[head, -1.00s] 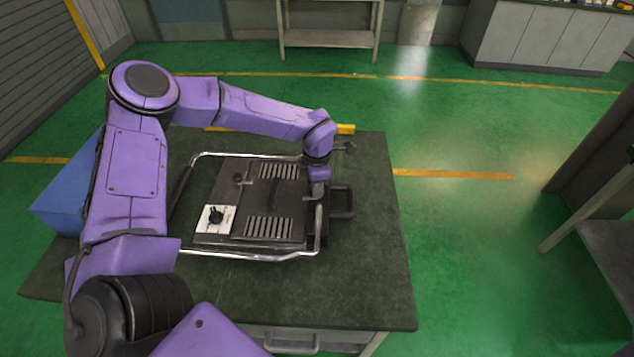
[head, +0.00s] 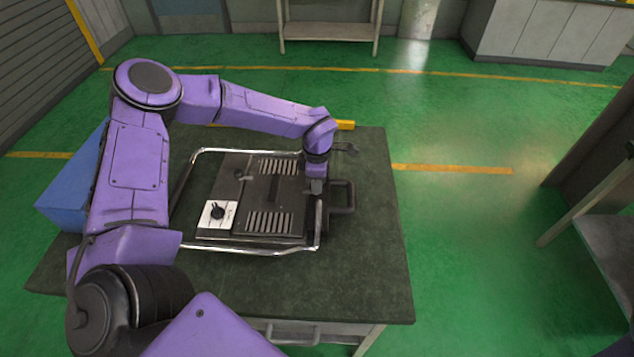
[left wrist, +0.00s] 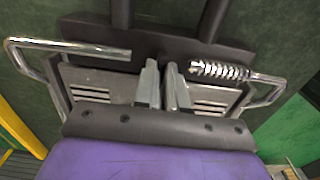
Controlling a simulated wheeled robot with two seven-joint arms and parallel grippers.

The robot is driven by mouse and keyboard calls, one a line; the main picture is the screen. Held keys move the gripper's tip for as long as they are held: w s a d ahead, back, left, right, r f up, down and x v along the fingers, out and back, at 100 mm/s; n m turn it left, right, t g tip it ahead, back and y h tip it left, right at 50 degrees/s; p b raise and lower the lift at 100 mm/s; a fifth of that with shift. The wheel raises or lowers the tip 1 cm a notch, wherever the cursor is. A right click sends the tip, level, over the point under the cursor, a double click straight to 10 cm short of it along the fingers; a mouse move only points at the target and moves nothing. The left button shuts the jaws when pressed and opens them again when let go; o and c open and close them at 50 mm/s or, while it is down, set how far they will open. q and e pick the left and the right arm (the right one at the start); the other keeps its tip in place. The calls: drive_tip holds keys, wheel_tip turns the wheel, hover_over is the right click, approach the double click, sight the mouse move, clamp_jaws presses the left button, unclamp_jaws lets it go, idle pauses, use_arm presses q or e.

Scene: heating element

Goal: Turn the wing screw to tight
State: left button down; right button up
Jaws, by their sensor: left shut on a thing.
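The dark heating unit (head: 270,225), with slotted panels and a bent metal tube frame, lies on the table. A black dial (head: 217,212) sits on its white plate at the near left corner. My left gripper (head: 316,187) points down at the unit's right edge, beside the dark handle (head: 343,197). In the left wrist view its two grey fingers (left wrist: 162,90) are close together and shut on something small. This fits the wing screw, but the fingers hide it and its turn angle cannot be seen. My right gripper is not in view.
The dark green tabletop (head: 365,270) is bare in front and to the right of the unit. A blue bin (head: 72,195) stands at the left. A yellow item (head: 345,125) shows at the back edge. A coil spring (left wrist: 220,70) lies close to the fingers.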

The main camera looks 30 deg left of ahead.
use_arm(q)
drive_tip(key=c, duration=1.2)
unclamp_jaws()
drive_tip(key=shift+r, duration=0.1)
wheel_tip(320, 180, up, 10)
drive_tip(key=b, duration=0.2)
drive_tip(key=shift+r, duration=0.2)
